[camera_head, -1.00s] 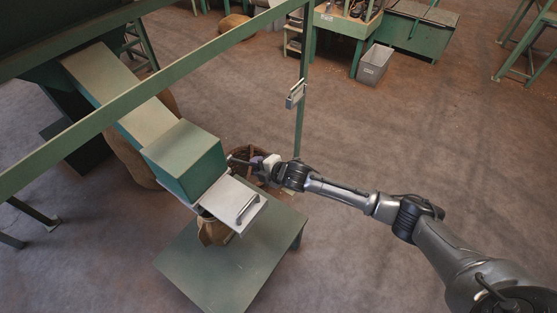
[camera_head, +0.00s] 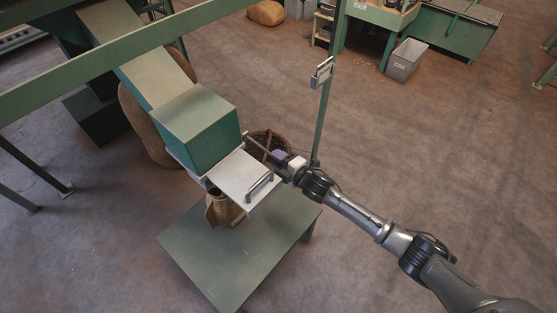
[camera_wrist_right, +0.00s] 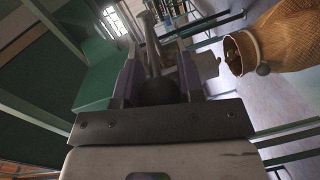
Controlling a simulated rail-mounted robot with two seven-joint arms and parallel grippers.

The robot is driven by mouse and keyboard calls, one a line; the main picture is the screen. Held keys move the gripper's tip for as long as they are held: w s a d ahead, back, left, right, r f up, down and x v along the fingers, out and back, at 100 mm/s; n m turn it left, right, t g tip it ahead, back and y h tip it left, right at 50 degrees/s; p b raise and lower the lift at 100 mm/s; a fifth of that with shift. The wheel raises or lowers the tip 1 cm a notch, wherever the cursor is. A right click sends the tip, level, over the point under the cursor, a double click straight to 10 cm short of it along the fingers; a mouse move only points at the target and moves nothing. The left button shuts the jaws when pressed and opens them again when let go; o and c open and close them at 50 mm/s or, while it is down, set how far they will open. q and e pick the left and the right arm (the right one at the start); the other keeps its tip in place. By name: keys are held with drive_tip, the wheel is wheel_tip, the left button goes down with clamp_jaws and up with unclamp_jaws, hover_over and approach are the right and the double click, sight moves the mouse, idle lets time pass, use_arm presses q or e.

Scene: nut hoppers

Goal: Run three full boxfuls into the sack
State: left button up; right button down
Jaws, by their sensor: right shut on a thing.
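A green hopper box (camera_head: 195,130) stands at the lower end of a sloping chute (camera_head: 150,68). A pale metal plate (camera_head: 240,172) with a bar handle (camera_head: 259,187) juts from under it. A thin lever (camera_head: 258,143) sticks out of the box's right side. My right gripper (camera_head: 275,156) is shut on the lever's end; in the right wrist view the dark ball knob (camera_wrist_right: 158,91) sits between the fingers (camera_wrist_right: 157,80). The brown sack (camera_head: 223,211) is below the plate, partly hidden by it; its open mouth shows in the right wrist view (camera_wrist_right: 235,54). My left gripper is out of view.
A green table (camera_head: 235,255) stands under the sack. A green post (camera_head: 328,110) carries a small box (camera_head: 322,73). A grey bin (camera_head: 405,60) is at the back; the floor at right is clear.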

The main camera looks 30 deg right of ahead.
drive_tip(key=shift+f, duration=0.1)
drive_tip(key=c, duration=0.8)
unclamp_jaws()
drive_tip(key=shift+o, duration=0.2)
drive_tip(key=shift+s+d, duration=0.1)
drive_tip(key=p+v, duration=0.2)
drive_tip(key=v, duration=1.1)
drive_tip(key=shift+s+p, duration=0.3)
drive_tip(key=shift+p, duration=0.1)
